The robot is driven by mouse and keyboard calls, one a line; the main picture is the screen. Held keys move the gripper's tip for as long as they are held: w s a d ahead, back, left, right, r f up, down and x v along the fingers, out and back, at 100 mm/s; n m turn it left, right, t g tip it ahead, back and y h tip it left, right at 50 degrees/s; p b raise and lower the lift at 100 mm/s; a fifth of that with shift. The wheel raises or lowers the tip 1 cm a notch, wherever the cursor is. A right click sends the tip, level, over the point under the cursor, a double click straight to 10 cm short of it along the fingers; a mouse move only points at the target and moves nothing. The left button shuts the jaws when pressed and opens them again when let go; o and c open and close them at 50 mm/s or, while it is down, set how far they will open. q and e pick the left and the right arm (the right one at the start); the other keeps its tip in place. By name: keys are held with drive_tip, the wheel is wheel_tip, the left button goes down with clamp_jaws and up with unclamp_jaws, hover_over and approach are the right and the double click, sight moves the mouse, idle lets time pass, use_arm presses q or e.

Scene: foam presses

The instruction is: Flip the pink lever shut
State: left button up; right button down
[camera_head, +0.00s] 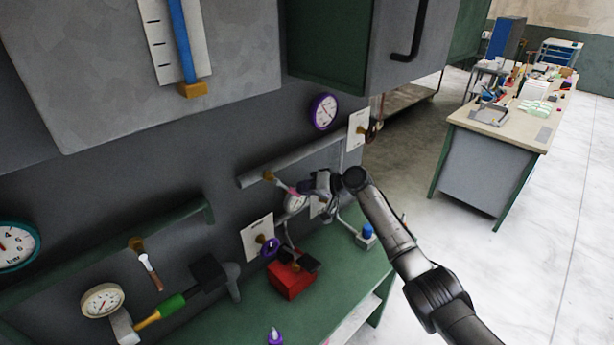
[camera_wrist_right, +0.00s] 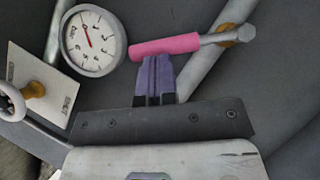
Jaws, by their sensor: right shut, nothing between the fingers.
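The pink lever (camera_head: 291,190) sticks out from a brass pivot on a grey pipe along the dark machine wall. In the right wrist view its pink grip (camera_wrist_right: 165,46) lies nearly level, with its bare metal rod running right to the brass pivot (camera_wrist_right: 236,35). My right gripper (camera_head: 304,187) is at the free end of the lever. In the wrist view its purple fingers (camera_wrist_right: 155,70) are shut and empty, with the tips right at the underside of the pink grip in the picture. I cannot tell if they touch. My left gripper is not in view.
A white dial gauge (camera_wrist_right: 92,40) is just left of the grip. A workbench (camera_head: 497,165) stands far right across clear floor.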

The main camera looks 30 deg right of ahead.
drive_tip(key=a+f+m+t+y+b, duration=0.2)
drive_tip(key=a+f+m+y+b, duration=0.2)
drive_tip(key=a+m+b, duration=0.1)
drive_tip(key=shift+s+m, duration=0.45)
drive_tip(key=shift+m, duration=0.05)
drive_tip(key=shift+r, duration=0.1)
idle(0.6)
drive_tip(key=w+d+b+v, duration=0.2)
drive_tip(key=b+v, duration=0.1)
drive_tip(key=v, duration=1)
drive_tip(key=shift+b, duration=0.3)
